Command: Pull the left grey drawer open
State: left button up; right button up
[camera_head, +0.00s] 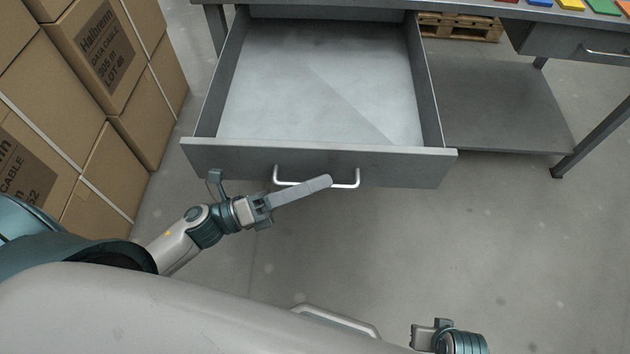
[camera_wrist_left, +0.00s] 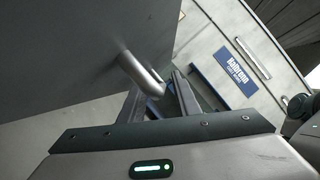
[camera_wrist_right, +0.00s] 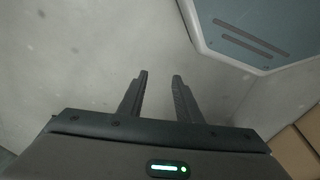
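The left grey drawer (camera_head: 318,160) is pulled far out under the table, and its inside is empty. Its silver bar handle (camera_head: 345,184) is on the front panel. My left gripper (camera_head: 318,185) is at this handle, and its finger covers part of the bar in the head view. In the left wrist view the handle (camera_wrist_left: 140,74) reaches down between the two spread fingers (camera_wrist_left: 157,88); I see a gap beside it, so they look open. My right gripper (camera_wrist_right: 160,80) is open and empty; in the head view only part of it shows at the bottom edge.
Stacked cardboard boxes (camera_head: 105,130) stand left of the drawer. A second, closed drawer (camera_head: 570,42) is at the upper right, above a grey lower shelf (camera_head: 495,105). A wooden pallet (camera_head: 460,27) lies behind. The floor (camera_head: 480,240) before the drawer is clear.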

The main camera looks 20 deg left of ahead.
dwell(0.3)
